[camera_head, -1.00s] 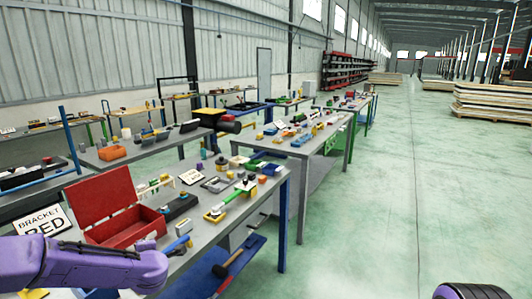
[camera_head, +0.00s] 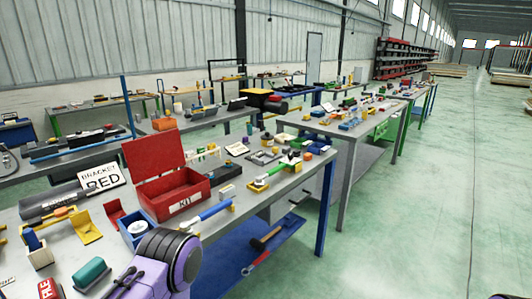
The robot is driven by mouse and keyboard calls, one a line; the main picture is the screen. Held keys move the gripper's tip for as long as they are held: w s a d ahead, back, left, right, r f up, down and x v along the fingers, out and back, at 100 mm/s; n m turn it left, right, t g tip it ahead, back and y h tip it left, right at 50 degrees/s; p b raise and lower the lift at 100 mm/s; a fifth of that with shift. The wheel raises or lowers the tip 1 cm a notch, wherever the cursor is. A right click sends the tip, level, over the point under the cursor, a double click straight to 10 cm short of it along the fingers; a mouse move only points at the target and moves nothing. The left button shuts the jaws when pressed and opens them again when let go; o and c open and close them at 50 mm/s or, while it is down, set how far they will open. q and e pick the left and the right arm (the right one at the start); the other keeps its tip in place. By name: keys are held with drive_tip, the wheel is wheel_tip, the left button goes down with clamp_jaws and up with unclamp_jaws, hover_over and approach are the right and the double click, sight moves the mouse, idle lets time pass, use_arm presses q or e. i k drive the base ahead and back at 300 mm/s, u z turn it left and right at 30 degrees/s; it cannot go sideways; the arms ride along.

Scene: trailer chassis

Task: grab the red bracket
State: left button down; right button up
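A small red bracket (camera_head: 115,214) stands on the near grey workbench, just left of the red kit box (camera_head: 182,199). A yellow bracket (camera_head: 87,227) stands to its left. A white sign reading "BRACKET RED" (camera_head: 104,178) stands behind them. My purple left arm enters at the bottom, in front of the bench items and below a blue bin.
The blue open bin (camera_head: 137,232) sits close to the red bracket's right. A teal cylinder (camera_head: 91,273) lies near the front. A blue-handled tool (camera_head: 203,216) and yellow-green parts lie to the right. The green floor is open on the right.

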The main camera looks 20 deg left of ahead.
sight(114, 209)
drive_tip(key=u, duration=1.65)
drive_tip(key=k, duration=0.2)
drive_tip(key=z, duration=0.55)
